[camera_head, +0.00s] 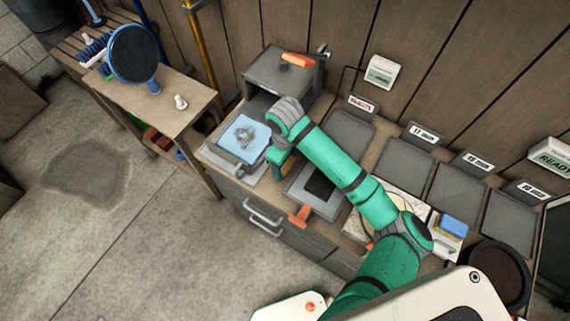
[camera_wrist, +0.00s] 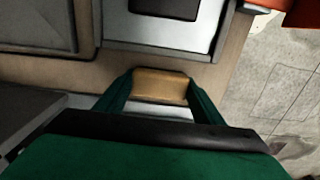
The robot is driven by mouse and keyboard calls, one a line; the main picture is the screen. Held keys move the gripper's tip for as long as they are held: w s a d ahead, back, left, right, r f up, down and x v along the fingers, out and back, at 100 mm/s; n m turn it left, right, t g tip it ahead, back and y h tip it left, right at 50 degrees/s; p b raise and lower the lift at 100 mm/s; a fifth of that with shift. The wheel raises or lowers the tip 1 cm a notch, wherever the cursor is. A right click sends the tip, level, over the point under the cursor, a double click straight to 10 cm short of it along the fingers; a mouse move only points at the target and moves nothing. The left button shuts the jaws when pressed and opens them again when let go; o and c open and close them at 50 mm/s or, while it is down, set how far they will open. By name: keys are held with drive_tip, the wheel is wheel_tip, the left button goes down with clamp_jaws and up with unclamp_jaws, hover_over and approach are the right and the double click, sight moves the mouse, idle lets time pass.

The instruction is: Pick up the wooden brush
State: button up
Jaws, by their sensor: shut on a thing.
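The wooden brush (camera_wrist: 160,86) shows as a tan, block-shaped wooden piece in the wrist view. My gripper (camera_wrist: 158,98) is shut on it, with one green finger at each side. In the head view my gripper (camera_head: 280,160) points down at the workbench, between the blue cloth and a grey tray with a dark inset. The brush is mostly hidden by my gripper there. I cannot tell whether it touches the bench top. Any bristles are hidden.
A light blue cloth (camera_head: 243,138) lies left of my gripper. A grey tray with an orange handle (camera_head: 301,215) is close on the right. A grey box (camera_head: 283,75) stands behind. Several dark pads and a blue sponge (camera_head: 453,226) lie further right.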

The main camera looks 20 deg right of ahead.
drive_tip(key=shift+r, duration=1.5)
drive_tip(key=s+a+r, duration=0.8)
drive_tip(key=s+r, duration=0.2)
drive_tip(key=s, duration=0.1)
drive_tip(key=shift+a, duration=0.2)
drive_tip(key=shift+s, duration=0.1)
